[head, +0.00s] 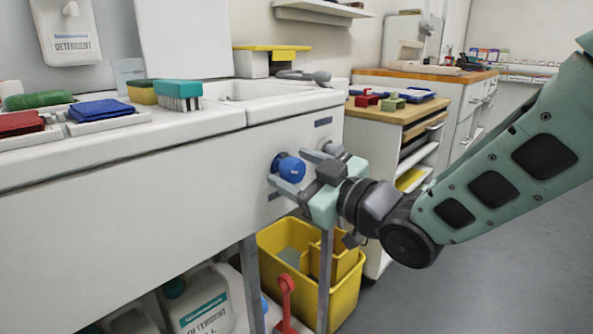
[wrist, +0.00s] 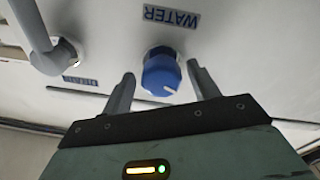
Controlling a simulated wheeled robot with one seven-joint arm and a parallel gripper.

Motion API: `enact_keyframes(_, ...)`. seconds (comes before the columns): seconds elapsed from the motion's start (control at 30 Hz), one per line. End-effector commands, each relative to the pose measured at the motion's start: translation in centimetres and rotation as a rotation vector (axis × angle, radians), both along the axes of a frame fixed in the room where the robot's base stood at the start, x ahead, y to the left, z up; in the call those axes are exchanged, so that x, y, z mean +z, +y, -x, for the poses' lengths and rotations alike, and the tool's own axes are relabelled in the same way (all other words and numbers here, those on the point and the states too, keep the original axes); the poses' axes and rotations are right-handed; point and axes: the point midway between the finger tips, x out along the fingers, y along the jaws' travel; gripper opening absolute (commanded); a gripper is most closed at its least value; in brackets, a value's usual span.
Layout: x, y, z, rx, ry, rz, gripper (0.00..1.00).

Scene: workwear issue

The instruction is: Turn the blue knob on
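The blue knob (head: 291,168) is on the white front panel of the sink unit. In the wrist view the blue knob (wrist: 161,74) has a white mark at its lower right, and a label reading WATER (wrist: 171,16) is beside it. My gripper (head: 295,170) is at the panel, open, with one finger on each side of the knob. In the wrist view the fingers of my gripper (wrist: 160,82) show gaps to the knob on both sides. The knob's base against the panel is partly hidden in the head view.
A grey fitting (wrist: 52,50) sticks out of the panel near the knob. A yellow bucket (head: 273,262) stands below the sink (head: 215,118), by its metal legs. A wooden-topped cabinet (head: 412,112) stands to the right. Open floor lies at the lower right.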

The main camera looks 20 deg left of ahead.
Motion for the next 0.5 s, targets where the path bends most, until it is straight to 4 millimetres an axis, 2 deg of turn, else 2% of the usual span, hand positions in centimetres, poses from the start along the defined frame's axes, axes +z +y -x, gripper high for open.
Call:
enact_keyframes(0.33,0.0,0.1,0.2,0.004,0.0,-0.002,0.6)
enact_keyframes(0.5,0.1,-1.2,0.7,0.002,0.0,0.0,0.6)
